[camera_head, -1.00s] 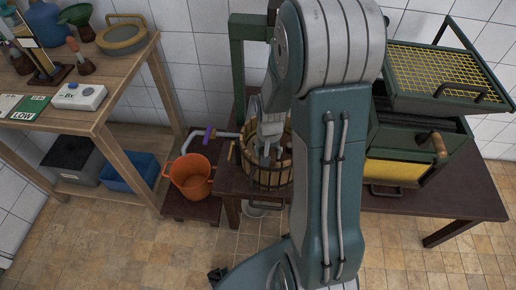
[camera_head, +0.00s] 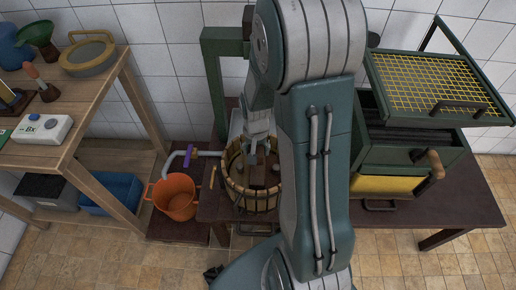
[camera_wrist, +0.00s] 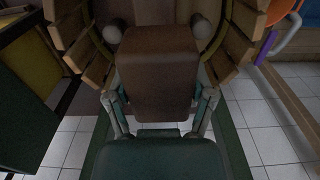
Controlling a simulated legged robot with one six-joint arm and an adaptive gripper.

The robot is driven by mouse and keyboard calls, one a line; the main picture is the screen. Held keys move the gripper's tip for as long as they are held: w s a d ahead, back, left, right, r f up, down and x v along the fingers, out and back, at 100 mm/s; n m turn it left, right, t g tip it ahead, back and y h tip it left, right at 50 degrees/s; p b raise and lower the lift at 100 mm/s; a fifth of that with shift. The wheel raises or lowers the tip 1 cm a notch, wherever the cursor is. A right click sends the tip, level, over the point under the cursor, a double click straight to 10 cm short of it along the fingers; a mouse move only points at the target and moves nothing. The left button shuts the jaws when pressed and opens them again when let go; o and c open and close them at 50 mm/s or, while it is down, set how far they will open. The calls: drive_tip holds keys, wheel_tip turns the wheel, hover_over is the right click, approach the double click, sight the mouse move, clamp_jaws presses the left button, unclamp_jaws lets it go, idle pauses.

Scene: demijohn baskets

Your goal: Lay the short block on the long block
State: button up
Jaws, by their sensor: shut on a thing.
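My gripper (camera_wrist: 160,112) is shut on a brown block, which I take to be the short block (camera_wrist: 157,75); it fills the middle of the wrist view. In the head view my gripper (camera_head: 262,150) is at the slatted wooden basket (camera_head: 250,199), over its opening. Dark wood shows inside the basket. A brown strip (camera_wrist: 154,11) lies beyond the held block in the wrist view, between two grey round parts. I cannot tell whether that strip is the long block, nor whether the held block touches it.
A green frame post (camera_head: 216,90) stands behind the basket. An orange bucket (camera_head: 174,198) and a pipe with a purple handle (camera_head: 188,156) are to the left. A wooden shelf (camera_head: 92,112) is farther left. A green box with a yellow mesh tray (camera_head: 435,80) stands to the right.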

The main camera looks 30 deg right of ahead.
sight(258, 169)
drive_tip(key=shift+a+f, duration=0.1)
drive_tip(key=shift+f, duration=0.2)
drive_tip(key=shift+d+f, duration=0.3)
drive_tip(key=shift+f, duration=0.25)
drive_tip(key=shift+d+f, duration=0.3)
drive_tip(key=shift+f, duration=0.6)
drive_tip(key=shift+a+f, duration=0.4)
drive_tip(key=shift+f, duration=0.3)
drive_tip(key=shift+d, duration=0.3)
drive_tip(key=shift+a, duration=0.3)
drive_tip(key=shift+f, duration=0.5)
drive_tip(key=o, duration=1.1)
drive_tip(key=shift+o, duration=0.2)
